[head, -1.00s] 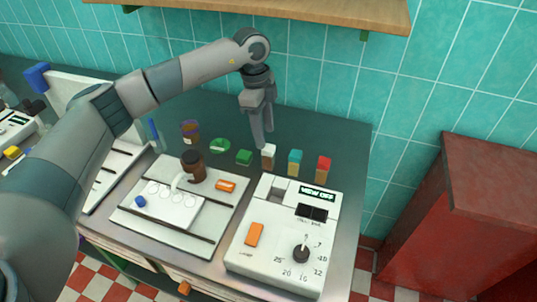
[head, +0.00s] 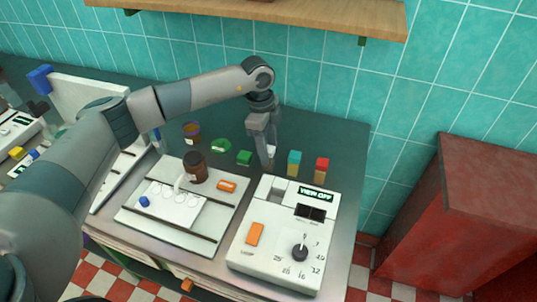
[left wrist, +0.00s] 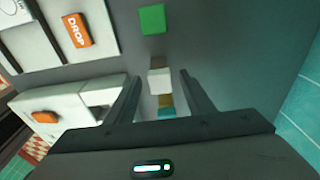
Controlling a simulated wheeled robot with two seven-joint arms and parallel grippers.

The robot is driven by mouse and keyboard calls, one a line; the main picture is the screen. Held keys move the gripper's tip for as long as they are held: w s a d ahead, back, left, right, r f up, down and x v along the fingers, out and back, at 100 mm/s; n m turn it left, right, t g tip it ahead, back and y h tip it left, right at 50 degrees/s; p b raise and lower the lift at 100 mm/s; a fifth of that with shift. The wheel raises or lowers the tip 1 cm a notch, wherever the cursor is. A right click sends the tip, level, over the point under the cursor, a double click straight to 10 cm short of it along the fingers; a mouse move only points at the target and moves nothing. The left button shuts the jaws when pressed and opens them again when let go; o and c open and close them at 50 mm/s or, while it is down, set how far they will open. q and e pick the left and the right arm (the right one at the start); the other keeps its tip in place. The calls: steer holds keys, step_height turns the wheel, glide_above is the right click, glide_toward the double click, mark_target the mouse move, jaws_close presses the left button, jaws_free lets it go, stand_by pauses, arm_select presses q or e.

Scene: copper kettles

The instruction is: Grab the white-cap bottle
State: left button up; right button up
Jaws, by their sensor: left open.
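The white-cap bottle (head: 272,152) stands on the dark counter, in a row with other small bottles. In the head view my left gripper (head: 266,165) points down at it and its fingers hide most of the bottle. In the left wrist view the white cap (left wrist: 158,80) shows between the tips of my two open fingers (left wrist: 159,76), with a gap on either side. My right gripper is not in view.
A teal-cap bottle (head: 294,163) and a red-cap bottle (head: 321,171) stand close to the right. A green block (head: 244,158) lies left. A white device (head: 272,232) with a dial is in front. A wooden shelf (head: 330,15) hangs above the counter.

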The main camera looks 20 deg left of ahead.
arm_select(q)
steer(key=shift+f, duration=0.45)
steer(key=c, duration=1.2)
steer(key=shift+r, duration=0.1)
